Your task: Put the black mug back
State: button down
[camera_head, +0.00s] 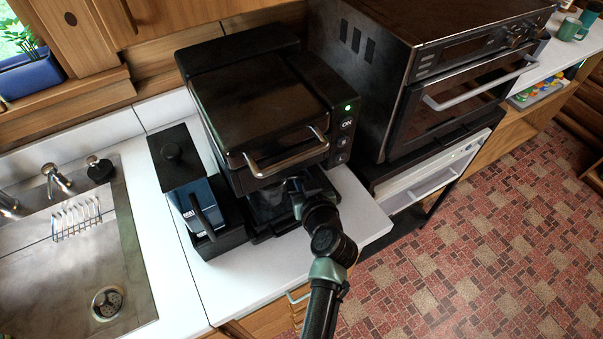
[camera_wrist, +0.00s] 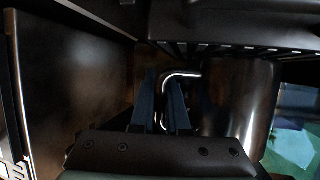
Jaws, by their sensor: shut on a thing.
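My gripper (camera_head: 293,188) reaches in under the front of a black coffee machine (camera_head: 255,95) on the white counter. In the wrist view my gripper (camera_wrist: 163,95) has its two fingers on either side of a shiny bent metal handle (camera_wrist: 184,74), shut on it. The handle appears to belong to the black mug (camera_wrist: 238,98), a dark, glossy rounded body just right of the fingers. A dark slatted part of the machine is directly above it. In the head view the mug is mostly lost in the machine's shadow, and I cannot tell whether it touches the base.
A black-and-blue container (camera_head: 187,190) stands close left of the machine. A sink (camera_head: 75,250) is farther left. A black oven (camera_head: 430,75) stands to the right. The counter (camera_head: 245,285) in front of the machine is clear. A green mug (camera_head: 570,28) is at the far right.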

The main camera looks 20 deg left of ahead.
jog(key=shift+f, duration=0.15)
jog(key=c, duration=0.9)
grip_release()
jog(key=shift+r, duration=0.3)
jog(key=shift+s+d, duration=0.25)
jog(key=shift+s, duration=0.1)
jog(key=b+v, duration=0.1)
jog(key=v, duration=1)
jog(key=shift+r, duration=0.15)
